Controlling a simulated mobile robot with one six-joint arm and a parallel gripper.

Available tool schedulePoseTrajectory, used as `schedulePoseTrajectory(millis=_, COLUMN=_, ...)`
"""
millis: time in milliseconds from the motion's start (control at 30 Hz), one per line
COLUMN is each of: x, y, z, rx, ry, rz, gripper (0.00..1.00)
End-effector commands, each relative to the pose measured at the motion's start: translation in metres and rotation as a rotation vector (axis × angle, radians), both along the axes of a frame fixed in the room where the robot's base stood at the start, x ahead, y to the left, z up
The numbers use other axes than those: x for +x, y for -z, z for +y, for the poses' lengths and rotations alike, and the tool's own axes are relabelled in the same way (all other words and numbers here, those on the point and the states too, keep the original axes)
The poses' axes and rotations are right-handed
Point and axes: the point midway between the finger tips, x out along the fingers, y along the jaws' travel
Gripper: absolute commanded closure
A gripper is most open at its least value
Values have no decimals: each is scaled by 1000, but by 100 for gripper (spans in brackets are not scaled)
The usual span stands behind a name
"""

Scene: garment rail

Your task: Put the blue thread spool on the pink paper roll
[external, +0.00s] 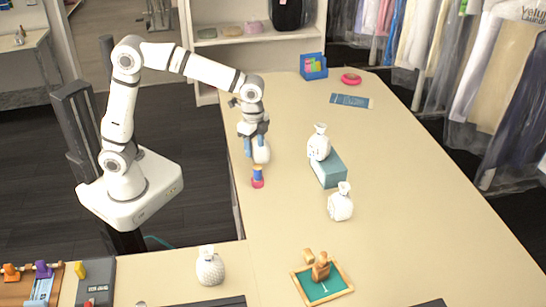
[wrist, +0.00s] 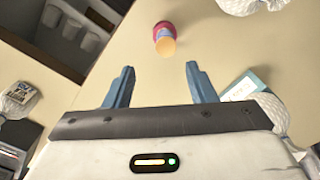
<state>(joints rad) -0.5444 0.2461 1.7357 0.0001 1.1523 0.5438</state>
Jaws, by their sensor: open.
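The blue thread spool (external: 257,170), with a pale orange end, stands upright on the pink paper roll (external: 258,183) near the table's left edge. In the wrist view the spool (wrist: 165,46) shows its orange end towards me, with a thin blue band behind it. The pink roll (wrist: 162,27) shows beyond that, partly covered by the spool. The two appear to touch. My gripper (external: 256,147) is open and empty, above and apart from the stack. In the wrist view the stack is ahead of the spread blue fingertips (wrist: 160,80).
Other white vases (external: 319,143) (external: 340,203), a teal box (external: 328,169) and a pink ring (external: 350,78) are on the table. A green tray (external: 322,284) lies in front. The table's middle right is clear.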

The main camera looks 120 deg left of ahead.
Motion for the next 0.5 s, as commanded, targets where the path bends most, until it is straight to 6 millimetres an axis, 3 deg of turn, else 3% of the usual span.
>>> schedulePoseTrajectory(millis=167, x=-20, y=-20, z=-73, rx=22, ry=12, rz=-51, gripper=49)
schedulePoseTrajectory(millis=300, x=-58, y=-27, z=-144, rx=32, ry=14, rz=-111, gripper=49)
schedulePoseTrajectory(millis=500, x=-123, y=-18, z=-217, rx=21, ry=12, rz=-195, gripper=49)
